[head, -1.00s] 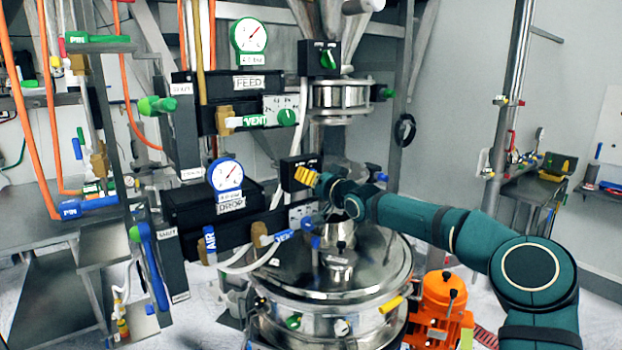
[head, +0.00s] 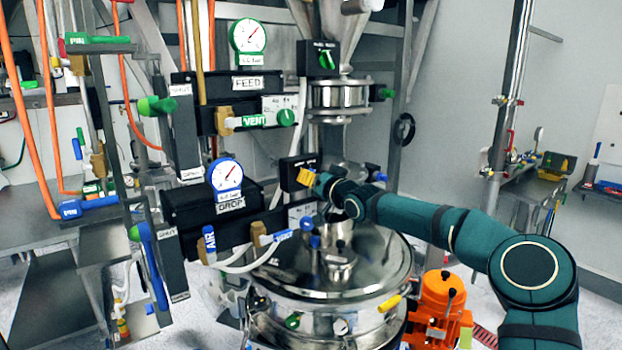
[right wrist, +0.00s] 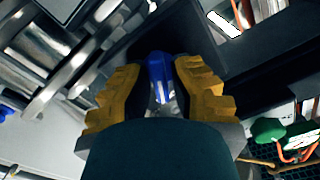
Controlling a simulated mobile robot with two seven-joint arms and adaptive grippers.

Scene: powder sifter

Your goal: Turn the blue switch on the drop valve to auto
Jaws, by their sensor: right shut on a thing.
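The black switch box (head: 289,170) of the drop valve is mounted low on the sifter column, to the right of the blue DROP gauge (head: 226,174). My right gripper (head: 305,179) is at the front of this box, its yellow fingers covering the switch in the head view. In the right wrist view, the blue switch (right wrist: 158,72) stands between the two yellow fingers of the right gripper (right wrist: 163,90), and they are shut on it. The AUTO marking is hidden, so I cannot read the switch position. My left gripper is not in view.
Above is a similar black box with a green switch (head: 326,60). The FEED panel (head: 248,84) and a DROP label (head: 230,208) are at left. A steel vessel (head: 340,285) stands below my arm, with an orange unit (head: 440,298) beside it.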

